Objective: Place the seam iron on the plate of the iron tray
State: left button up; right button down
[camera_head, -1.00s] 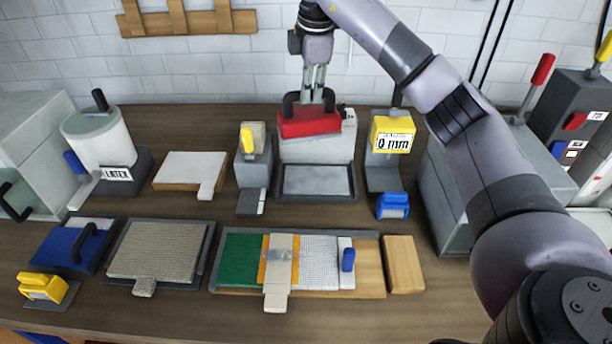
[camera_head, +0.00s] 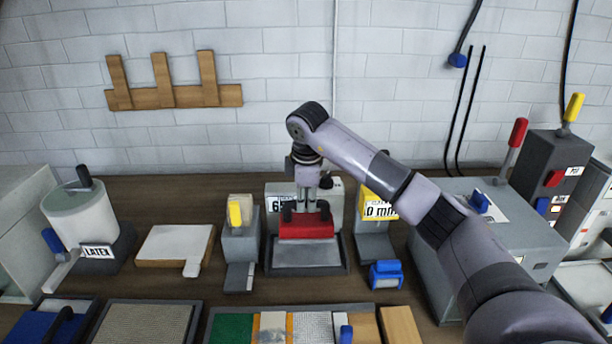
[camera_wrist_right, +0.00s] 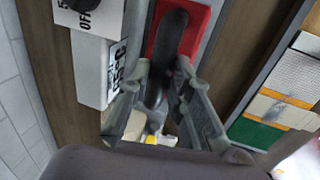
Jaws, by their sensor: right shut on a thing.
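The seam iron (camera_head: 306,228) has a red body and a dark handle. My right gripper (camera_head: 306,203) is shut on its handle from above. In the right wrist view the fingers (camera_wrist_right: 160,82) close around the dark handle over the red body (camera_wrist_right: 196,28). The iron appears level, over the back part of the grey plate of the iron tray (camera_head: 306,256). I cannot tell whether it touches the plate. The tray's front part is bare. My left gripper is not in view.
A light box with a display (camera_head: 280,193) stands behind the tray. A grey device with a yellow handle (camera_head: 240,245) is at its left. A yellow-headed stand (camera_head: 375,240) and a blue block (camera_head: 385,274) are at its right. A cutting board assembly (camera_head: 232,328) lies in front.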

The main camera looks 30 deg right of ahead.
aim_at(306, 220)
jog(key=shift+f, duration=0.5)
jog(key=shift+s+a+p+x, duration=0.15)
jog(key=shift+p+x, duration=0.15)
jog(key=shift+x, duration=0.8)
jog(key=shift+s+a+p+x, duration=0.1)
jog(key=shift+s+p+x, duration=0.15)
jog(key=shift+x, duration=0.8)
jog(key=shift+f, duration=0.1)
jog(key=c, duration=1.9)
grip_release()
jog(key=shift+f, duration=0.2)
jog(key=o, duration=0.5)
jog(key=shift+s, duration=0.1)
jog(key=shift+c, duration=0.2)
